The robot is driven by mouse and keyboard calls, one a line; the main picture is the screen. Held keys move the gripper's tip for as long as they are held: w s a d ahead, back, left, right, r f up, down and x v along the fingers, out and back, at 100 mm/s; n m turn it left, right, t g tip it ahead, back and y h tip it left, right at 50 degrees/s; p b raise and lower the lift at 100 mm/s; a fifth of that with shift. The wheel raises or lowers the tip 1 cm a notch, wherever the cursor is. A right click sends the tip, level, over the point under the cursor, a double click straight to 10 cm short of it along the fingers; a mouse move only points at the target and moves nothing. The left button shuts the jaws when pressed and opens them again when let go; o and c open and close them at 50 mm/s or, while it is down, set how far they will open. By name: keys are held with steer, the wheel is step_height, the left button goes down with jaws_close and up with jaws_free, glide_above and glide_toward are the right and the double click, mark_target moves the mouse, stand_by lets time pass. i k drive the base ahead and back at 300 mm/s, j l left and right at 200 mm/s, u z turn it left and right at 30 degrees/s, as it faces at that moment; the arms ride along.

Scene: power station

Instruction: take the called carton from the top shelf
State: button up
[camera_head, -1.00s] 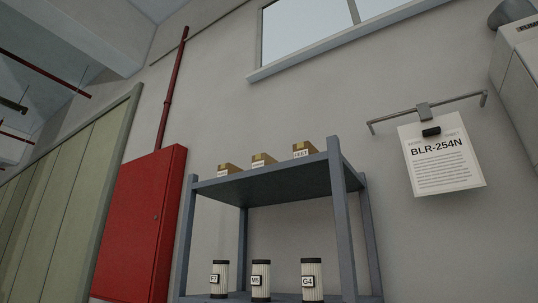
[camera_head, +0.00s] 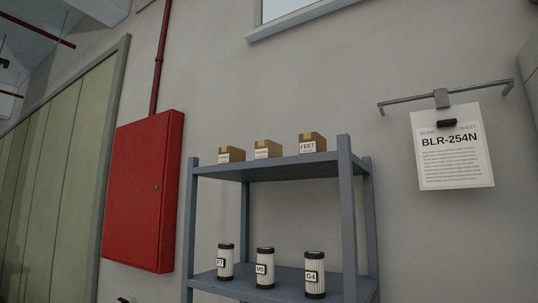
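Three small brown cartons with white labels stand in a row on the top shelf (camera_head: 275,161) of a blue-grey metal rack. The labels of the middle carton (camera_head: 267,149) and the left carton (camera_head: 231,154) are too small to read. A white work sheet (camera_head: 452,152) headed "BLR-254N" hangs on the wall at the right; its smaller text is not legible. My gripper is not in view.
The lower shelf (camera_head: 275,284) holds several white cylinders with black caps, including one marked G4 (camera_head: 314,275). A red wall cabinet (camera_head: 145,190) stands left of the rack. A metal bracket (camera_head: 442,97) juts from the wall above the sheet.

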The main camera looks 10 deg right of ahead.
mark_target(263, 149)
steer(key=z, duration=0.3)
steer(key=i+j+z, duration=0.15)
steer(key=j+z, duration=0.6)
steer(key=i+j, duration=0.05)
